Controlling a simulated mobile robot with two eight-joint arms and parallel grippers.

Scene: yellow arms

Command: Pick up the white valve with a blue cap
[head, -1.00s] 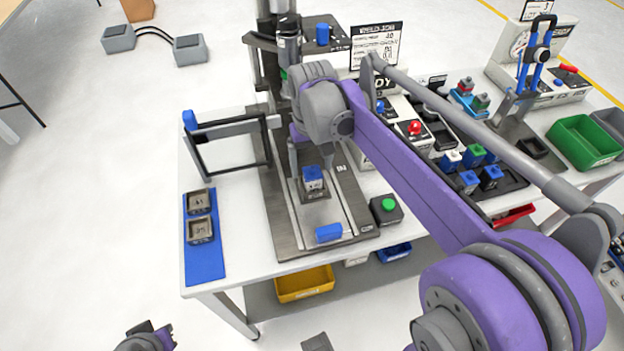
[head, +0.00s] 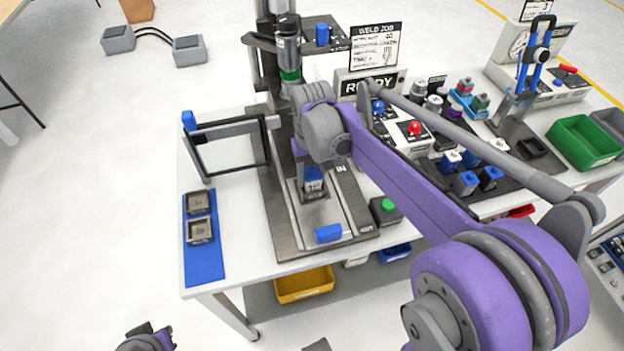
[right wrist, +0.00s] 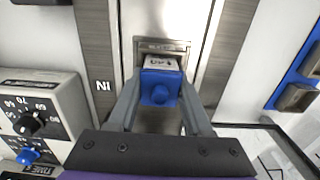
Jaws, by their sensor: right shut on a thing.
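The white valve with a blue cap (head: 313,176) stands upright in a metal fixture on the slide plate of the press-like station. In the right wrist view its blue cap (right wrist: 160,88) faces me, with the white body (right wrist: 160,64) beyond it in the square holder. My right gripper (right wrist: 160,100) is shut on the valve, one finger on each side. In the head view the wrist hides part of this grip. Part of my left arm's end (head: 148,340) shows at the bottom left edge, and its jaws are not clear.
A blue block (head: 328,233) and a green-button box (head: 386,209) lie near the front. A blue mat (head: 204,262) holds two square holders. More blue-capped valves (head: 465,182) stand on a dark tray at right.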

